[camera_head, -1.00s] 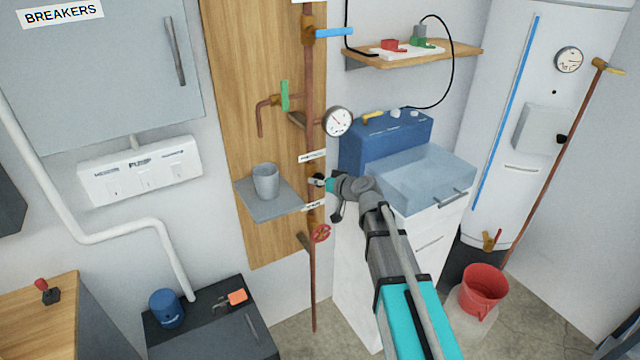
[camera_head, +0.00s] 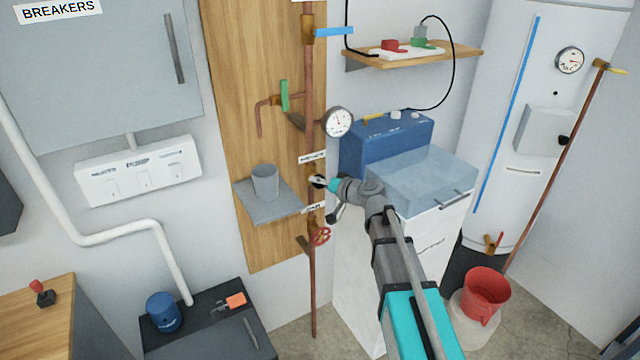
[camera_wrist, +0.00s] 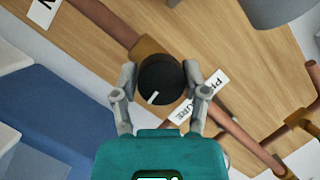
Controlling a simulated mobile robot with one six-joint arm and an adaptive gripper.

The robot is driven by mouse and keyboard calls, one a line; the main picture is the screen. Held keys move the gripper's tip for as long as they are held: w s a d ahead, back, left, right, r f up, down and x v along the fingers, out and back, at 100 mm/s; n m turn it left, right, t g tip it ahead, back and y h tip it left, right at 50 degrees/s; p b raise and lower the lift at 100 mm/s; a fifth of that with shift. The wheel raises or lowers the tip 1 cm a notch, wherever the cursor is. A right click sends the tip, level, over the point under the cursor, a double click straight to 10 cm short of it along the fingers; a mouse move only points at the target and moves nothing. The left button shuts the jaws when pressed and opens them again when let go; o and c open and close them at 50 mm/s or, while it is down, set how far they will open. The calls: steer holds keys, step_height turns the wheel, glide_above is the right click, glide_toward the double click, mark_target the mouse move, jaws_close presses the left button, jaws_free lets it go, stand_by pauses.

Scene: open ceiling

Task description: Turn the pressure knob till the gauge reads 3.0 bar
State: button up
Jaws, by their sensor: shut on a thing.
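The pressure knob (camera_wrist: 160,82) is round and black with a white mark, on a brass fitting (camera_wrist: 152,50) of the copper pipe. In the wrist view its mark points to the lower left. My gripper (camera_wrist: 159,78) has a finger on each side of the knob and is shut on it. In the head view my gripper (camera_head: 320,182) covers most of the knob. The round white gauge (camera_head: 338,122) sits above it beside the pipe; its dark needle points roughly up, but the scale is too small to read. A white label (camera_wrist: 199,98) lies beside the knob.
A grey shelf (camera_head: 285,211) with a grey cup (camera_head: 265,182) stands close left of my gripper. A blue unit (camera_head: 385,145) and a clear-lidded box (camera_head: 420,178) stand at the right.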

steer(key=o, duration=1.1)
steer(key=shift+o, duration=0.2)
